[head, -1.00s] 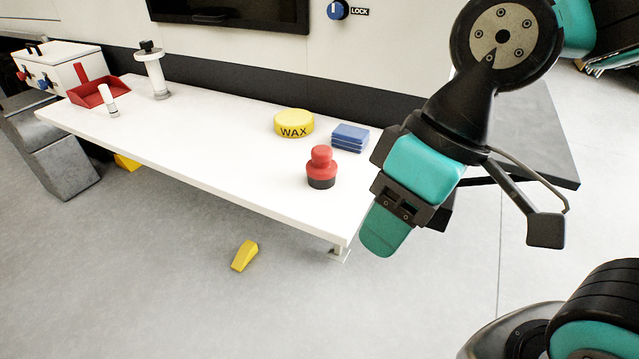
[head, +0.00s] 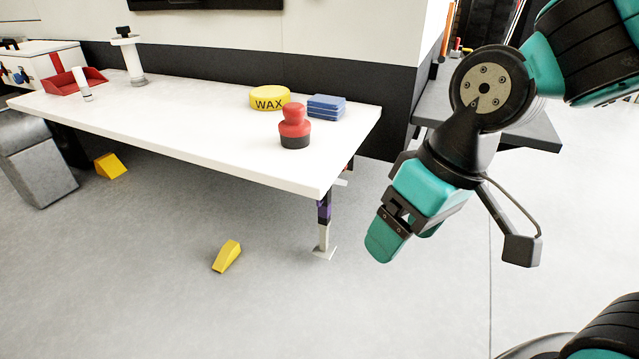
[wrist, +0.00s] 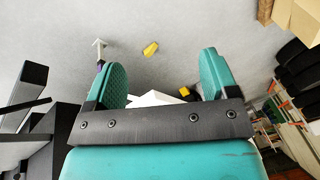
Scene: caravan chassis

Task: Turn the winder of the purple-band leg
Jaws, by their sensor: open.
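The purple-band leg (head: 324,211) stands under the near right corner of the white table, with a pale lower part and a flat foot on the floor. Its winder cannot be made out. In the wrist view the leg (wrist: 99,52) shows small at upper left, just outside the left finger, with a bit of purple on it. My gripper (head: 402,240) is to the right of the leg in the head view, apart from it. In the wrist view my gripper (wrist: 162,80) is open and empty between its two teal fingers.
The white table (head: 200,125) holds a yellow wax tin (head: 269,98), blue pads (head: 326,107) and a red-and-black knob-shaped object (head: 294,128). Yellow wedges lie on the floor, one (head: 227,256) left of the leg. A dark bench (head: 530,135) stands behind my arm. Floor right of the leg is clear.

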